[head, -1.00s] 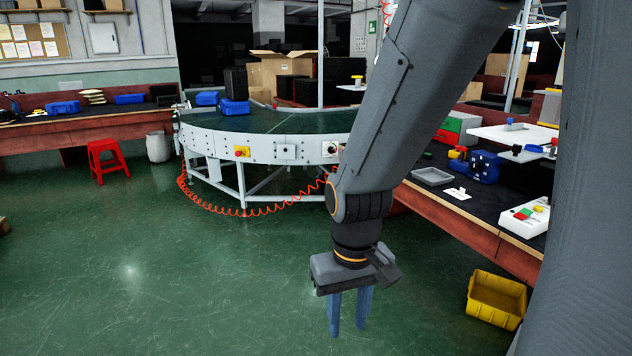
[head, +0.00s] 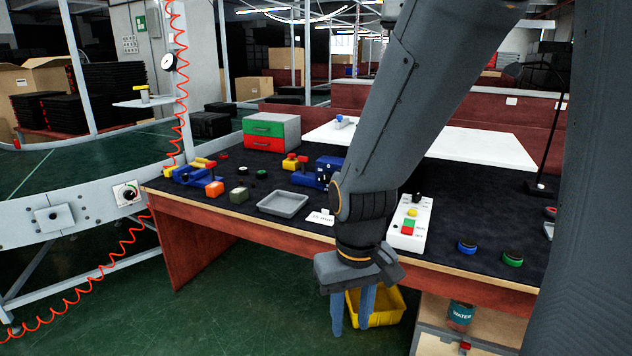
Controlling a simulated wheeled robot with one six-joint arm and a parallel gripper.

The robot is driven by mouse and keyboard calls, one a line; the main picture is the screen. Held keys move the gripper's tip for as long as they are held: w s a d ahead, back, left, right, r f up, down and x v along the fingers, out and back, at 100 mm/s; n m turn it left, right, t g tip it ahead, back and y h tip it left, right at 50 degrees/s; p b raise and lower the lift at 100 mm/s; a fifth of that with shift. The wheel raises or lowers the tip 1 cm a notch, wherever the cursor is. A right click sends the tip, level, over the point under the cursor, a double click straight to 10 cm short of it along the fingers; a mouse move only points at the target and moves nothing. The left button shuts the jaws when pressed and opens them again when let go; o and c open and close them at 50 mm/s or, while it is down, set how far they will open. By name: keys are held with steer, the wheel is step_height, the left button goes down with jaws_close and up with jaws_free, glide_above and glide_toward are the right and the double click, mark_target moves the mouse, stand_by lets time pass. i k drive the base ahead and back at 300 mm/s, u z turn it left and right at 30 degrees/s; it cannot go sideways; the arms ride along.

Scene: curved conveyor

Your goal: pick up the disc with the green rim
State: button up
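A disc with a green rim and dark top (head: 512,259) lies on the black top of the workbench (head: 440,265), near its front edge at the right. A similar disc with a blue rim (head: 467,247) lies just left of it. My gripper (head: 352,320) points down in front of the bench, its blue fingers apart with nothing between them. It is well left of the green-rimmed disc and below the bench top in the picture.
A white button box (head: 409,228) stands left of the discs. A grey tray (head: 283,204) lies farther left. A yellow bin (head: 388,308) is under the bench front, behind my gripper. A lamp base (head: 541,188) stands behind the discs.

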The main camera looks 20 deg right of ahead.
mark_target(512, 257)
steer(key=z, duration=1.15)
steer(key=i, duration=1)
steer(key=z, duration=0.85)
